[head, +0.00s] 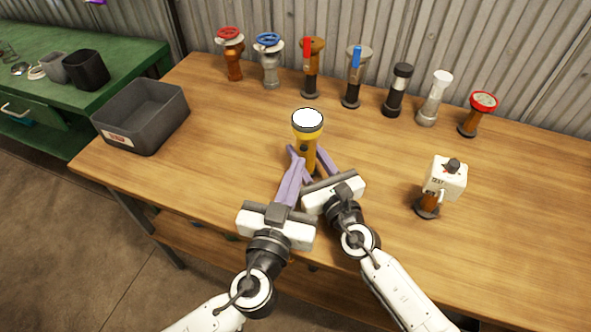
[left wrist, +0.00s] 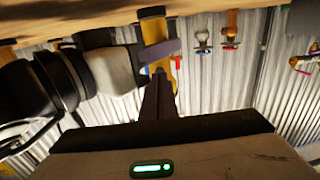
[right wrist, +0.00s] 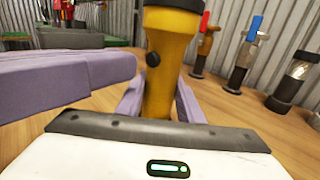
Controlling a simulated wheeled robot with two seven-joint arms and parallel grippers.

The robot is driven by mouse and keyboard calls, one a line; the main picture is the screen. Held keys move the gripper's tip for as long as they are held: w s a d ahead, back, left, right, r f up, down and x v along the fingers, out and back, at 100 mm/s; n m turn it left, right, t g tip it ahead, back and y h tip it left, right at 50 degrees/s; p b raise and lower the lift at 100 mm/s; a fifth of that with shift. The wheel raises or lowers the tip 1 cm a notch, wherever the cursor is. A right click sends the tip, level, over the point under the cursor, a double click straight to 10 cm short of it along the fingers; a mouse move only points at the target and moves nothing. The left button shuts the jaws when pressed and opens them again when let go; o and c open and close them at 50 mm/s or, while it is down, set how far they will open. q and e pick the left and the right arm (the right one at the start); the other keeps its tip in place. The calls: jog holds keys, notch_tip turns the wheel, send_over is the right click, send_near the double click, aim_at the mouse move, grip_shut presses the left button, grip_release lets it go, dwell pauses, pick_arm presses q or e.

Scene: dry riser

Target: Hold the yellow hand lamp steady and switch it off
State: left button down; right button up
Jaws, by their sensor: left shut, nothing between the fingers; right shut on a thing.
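The yellow hand lamp (head: 308,148) stands upright on the wooden table, its round lens bright white and facing up. My right gripper (head: 314,164) is shut around its yellow body; the lamp rises between the fingers in the right wrist view (right wrist: 170,85). A dark round button (right wrist: 153,60) shows on the side of the body. My left gripper (head: 292,153) is shut and empty, its fingertips just left of the lamp. In the right wrist view its purple fingers (right wrist: 75,72) point toward the lamp near button height; I cannot tell whether they touch it.
Several valve-topped and capped pipe stubs stand along the back, including a red-wheel one (head: 230,55). A dark grey bin (head: 142,115) is at the left. A white box on a stub (head: 444,178) stands at the right. Bare table lies on both sides of the lamp.

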pick_arm(q)
jog(key=shift+w, duration=0.2)
jog(key=shift+x, duration=1.3)
jog(key=shift+s, duration=0.1)
jog(key=v, duration=0.6)
pick_arm(e)
jog(key=o, duration=1.3)
jog(key=shift+o, duration=0.2)
